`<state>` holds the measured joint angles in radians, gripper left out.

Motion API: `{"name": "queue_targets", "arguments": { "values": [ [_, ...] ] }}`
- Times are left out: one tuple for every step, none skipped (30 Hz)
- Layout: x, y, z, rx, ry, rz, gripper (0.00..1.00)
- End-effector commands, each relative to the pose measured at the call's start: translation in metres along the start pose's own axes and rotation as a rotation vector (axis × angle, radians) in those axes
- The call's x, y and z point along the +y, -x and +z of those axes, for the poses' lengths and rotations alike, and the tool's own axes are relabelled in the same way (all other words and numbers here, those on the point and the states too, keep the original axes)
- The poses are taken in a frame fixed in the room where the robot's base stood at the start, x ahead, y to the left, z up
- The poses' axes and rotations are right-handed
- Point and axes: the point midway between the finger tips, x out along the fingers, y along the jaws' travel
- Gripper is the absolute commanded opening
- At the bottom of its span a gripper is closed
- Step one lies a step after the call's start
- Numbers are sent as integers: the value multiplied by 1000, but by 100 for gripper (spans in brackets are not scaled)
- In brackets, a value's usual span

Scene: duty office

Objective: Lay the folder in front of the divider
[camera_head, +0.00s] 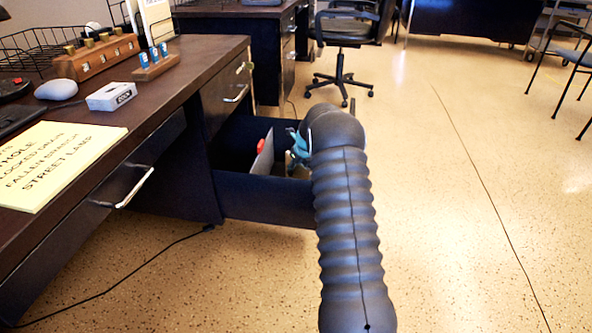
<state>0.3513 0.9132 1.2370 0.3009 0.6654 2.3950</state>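The dark desk drawer (262,192) stands pulled open below the desktop. Inside it a pale upright panel (262,160) with a red piece at its top edge shows left of my gripper; I cannot tell whether it is the divider or the folder. My gripper (296,150), partly teal, is at the drawer's right part, close to the panel. My dark ribbed arm hides much of it and the drawer's right end. I cannot see its fingertips clearly, nor whether it holds anything. No other folder can be made out.
The desktop (172,100) holds a yellow sign (55,162), a small white box (111,96), a mouse (56,89) and wooden holders (97,57). A lower handle (137,187) sticks out at left. An office chair (343,45) stands behind; floor at right is free.

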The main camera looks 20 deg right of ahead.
Motion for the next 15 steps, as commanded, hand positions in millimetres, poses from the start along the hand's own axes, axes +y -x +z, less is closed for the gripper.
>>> {"name": "queue_targets", "arguments": {
  "values": [
    [0,8,1,-1,0,-1,39],
    [-1,13,1,-2,0,-1,39],
    [-1,20,1,-2,0,-2,39],
    [-1,26,2,-3,0,-2,39],
    [-1,32,2,-3,0,-2,39],
    [-1,40,2,-3,0,-2,39],
    [-1,46,2,-3,0,-2,39],
    [-1,53,2,-4,0,-3,39],
    [0,61,1,-2,0,-2,39],
    [0,67,1,-2,0,-2,39],
    [-1,73,1,-3,0,-2,39],
    [-1,80,1,-2,0,-2,39],
    [-1,85,1,-3,0,-2,39],
    [-1,90,1,-3,0,-2,39],
    [-1,95,0,-2,0,-2,39]
  ]
}}
